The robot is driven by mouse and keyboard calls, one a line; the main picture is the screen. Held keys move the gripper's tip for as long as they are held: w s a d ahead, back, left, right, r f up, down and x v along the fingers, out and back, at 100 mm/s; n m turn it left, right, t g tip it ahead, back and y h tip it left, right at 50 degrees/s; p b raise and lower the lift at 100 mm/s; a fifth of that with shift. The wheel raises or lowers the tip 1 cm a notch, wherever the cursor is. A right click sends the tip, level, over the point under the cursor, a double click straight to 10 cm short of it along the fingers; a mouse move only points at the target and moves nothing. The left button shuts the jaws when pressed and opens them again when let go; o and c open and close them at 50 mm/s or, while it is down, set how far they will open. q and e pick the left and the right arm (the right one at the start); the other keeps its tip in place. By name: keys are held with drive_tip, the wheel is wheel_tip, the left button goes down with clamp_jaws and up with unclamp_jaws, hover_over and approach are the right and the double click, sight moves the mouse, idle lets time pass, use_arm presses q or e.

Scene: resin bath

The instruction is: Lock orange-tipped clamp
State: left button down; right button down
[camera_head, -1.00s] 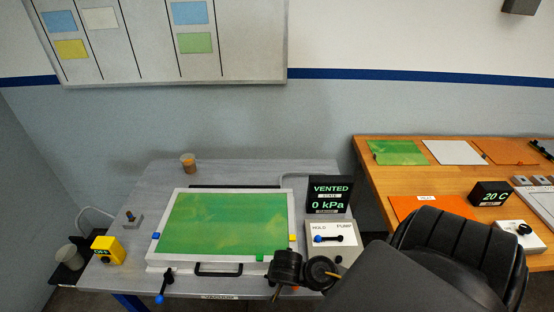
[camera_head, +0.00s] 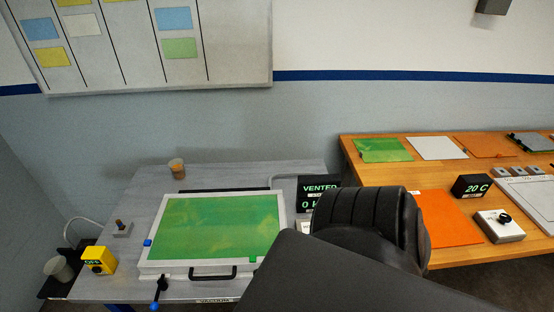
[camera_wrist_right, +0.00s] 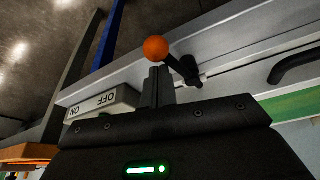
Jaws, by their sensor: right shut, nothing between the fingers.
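The orange-tipped clamp shows in the right wrist view as an orange ball (camera_wrist_right: 156,49) on a short dark lever (camera_wrist_right: 184,68), fixed at the edge of the pale frame. My right gripper (camera_wrist_right: 158,84) is shut and empty, its fingers just below the ball in that picture; I cannot tell whether they touch it. In the head view my right arm hides this clamp and the gripper. The vacuum box with a green sheet (camera_head: 215,226) under its lid stands on the grey table. A blue-tipped clamp (camera_head: 158,290) hangs at its front left. My left gripper is not in view.
A white switch box marked ON and OFF (camera_wrist_right: 104,103) lies close beside the gripper. A black lid handle (camera_head: 213,273) is at the front. A yellow OFF box (camera_head: 98,260), a cup (camera_head: 177,168) and the VENTED display (camera_head: 318,189) are around. A wooden bench (camera_head: 440,150) stands right.

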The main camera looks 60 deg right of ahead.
drive_tip(key=shift+w+a+r+p, duration=0.1)
drive_tip(key=shift+w+a+p, duration=0.25)
drive_tip(key=shift+a+p, duration=0.1)
drive_tip(key=shift+w+a+m, duration=0.2)
drive_tip(key=shift+a+m, duration=0.05)
drive_tip(key=shift+m, duration=0.35)
drive_tip(key=shift+w, duration=0.15)
wheel_tip(320, 180, up, 9)
drive_tip(key=w+a+p, duration=0.1)
drive_tip(key=w+p, duration=0.1)
drive_tip(key=p, duration=0.4)
drive_tip(key=shift+w+a+g+p, duration=0.3)
drive_tip(key=shift+p, duration=0.1)
drive_tip(key=shift+d+r, duration=0.1)
